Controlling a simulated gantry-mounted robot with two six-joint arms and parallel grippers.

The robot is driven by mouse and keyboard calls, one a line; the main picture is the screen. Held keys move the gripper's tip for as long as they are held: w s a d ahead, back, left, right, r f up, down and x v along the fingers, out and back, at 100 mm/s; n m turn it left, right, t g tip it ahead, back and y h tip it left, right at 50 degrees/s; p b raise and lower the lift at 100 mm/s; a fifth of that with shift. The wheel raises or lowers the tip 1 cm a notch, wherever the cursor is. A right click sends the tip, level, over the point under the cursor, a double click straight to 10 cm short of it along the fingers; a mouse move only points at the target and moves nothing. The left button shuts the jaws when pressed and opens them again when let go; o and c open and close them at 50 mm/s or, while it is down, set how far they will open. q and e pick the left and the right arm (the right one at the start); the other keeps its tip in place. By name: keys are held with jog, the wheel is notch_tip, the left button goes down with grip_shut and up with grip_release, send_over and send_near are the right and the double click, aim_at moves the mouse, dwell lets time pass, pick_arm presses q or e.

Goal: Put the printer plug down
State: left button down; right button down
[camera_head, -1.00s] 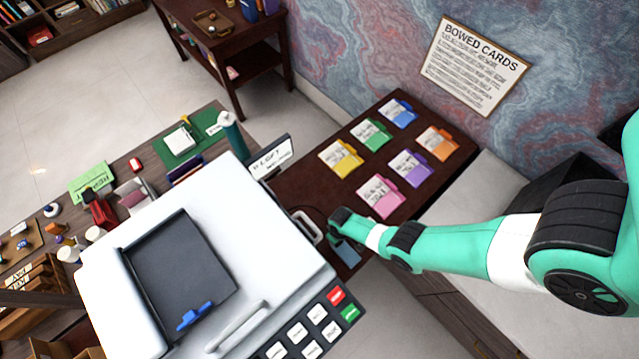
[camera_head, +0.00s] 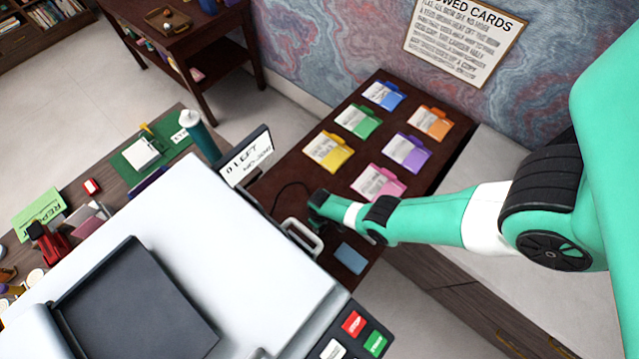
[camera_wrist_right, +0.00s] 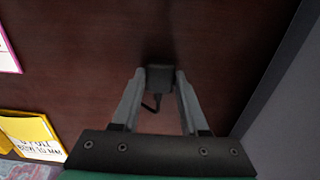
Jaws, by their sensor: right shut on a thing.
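The printer plug is a small dark block (camera_wrist_right: 160,77) with a dark cable hanging from it. In the right wrist view it sits between the two grey fingers of my right gripper (camera_wrist_right: 158,92), which is shut on it. The plug is close to the dark brown desk top (camera_wrist_right: 90,60); I cannot tell whether it touches. In the head view my right gripper (camera_head: 318,207) is over the desk beside the white printer (camera_head: 215,225), and hides the plug. A dark cable (camera_head: 283,190) loops near it. My left gripper is not in view.
Several coloured card folders, including a yellow one (camera_head: 328,151) and a pink one (camera_head: 378,183), lie on the desk behind the gripper. A blue pad (camera_head: 351,258) lies nearer the front edge. A small sign (camera_head: 247,160) stands behind the printer.

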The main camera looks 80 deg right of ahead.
jog(key=shift+w+d+r, duration=0.1)
jog(key=shift+f+b, duration=0.5)
jog(key=shift+f, duration=0.15)
jog(key=shift+c, duration=2.1)
grip_release()
notch_tip(320, 180, up, 13)
jog(key=p, duration=1.3)
jog(key=shift+r, duration=0.2)
